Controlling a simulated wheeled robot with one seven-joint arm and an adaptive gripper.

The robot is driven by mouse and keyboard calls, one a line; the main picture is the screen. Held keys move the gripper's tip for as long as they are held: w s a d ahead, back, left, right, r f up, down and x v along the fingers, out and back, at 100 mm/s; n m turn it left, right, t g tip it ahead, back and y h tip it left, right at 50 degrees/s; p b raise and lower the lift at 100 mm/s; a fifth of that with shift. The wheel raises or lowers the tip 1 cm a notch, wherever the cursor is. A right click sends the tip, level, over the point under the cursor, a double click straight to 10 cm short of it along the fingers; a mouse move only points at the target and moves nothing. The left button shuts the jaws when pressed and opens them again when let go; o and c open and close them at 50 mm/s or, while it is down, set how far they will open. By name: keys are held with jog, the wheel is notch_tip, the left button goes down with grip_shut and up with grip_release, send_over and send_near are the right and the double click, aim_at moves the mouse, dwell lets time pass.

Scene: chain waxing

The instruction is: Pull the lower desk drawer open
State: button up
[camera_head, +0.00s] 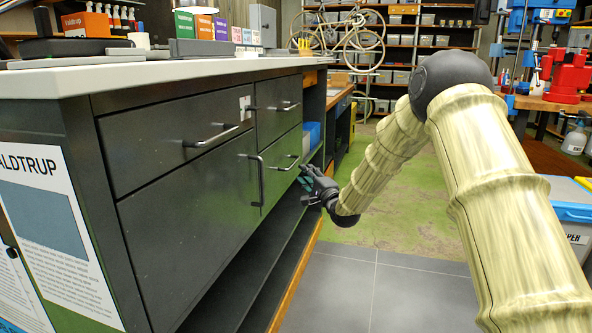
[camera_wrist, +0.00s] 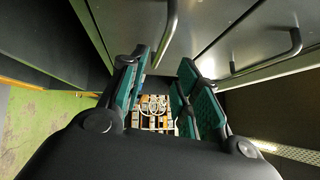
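The lower desk drawer (camera_head: 280,153) is a dark grey front in the right column of the desk and looks shut. Its metal bar handle (camera_head: 286,165) is in the head view. My gripper (camera_head: 308,178) is just right of and slightly below that handle. In the wrist view my gripper (camera_wrist: 165,88) has its teal-padded fingers spread apart with nothing between them. What appears to be the lower handle (camera_wrist: 168,30) runs away at the top, its far end appearing between the fingers. I see no contact with it.
The upper drawer handle (camera_head: 288,107) is above, and a vertical door handle (camera_head: 260,182) is left of my gripper. An open lower shelf (camera_head: 250,270) runs below, with a wooden edge. The tiled floor (camera_head: 370,290) to the right is clear. A blue-lidded bin (camera_head: 575,212) stands far right.

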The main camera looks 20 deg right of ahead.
jog(key=b+x, duration=0.2)
jog(key=x, duration=0.6)
jog(key=shift+w+b, duration=0.2)
jog(key=shift+b, duration=0.1)
grip_shut()
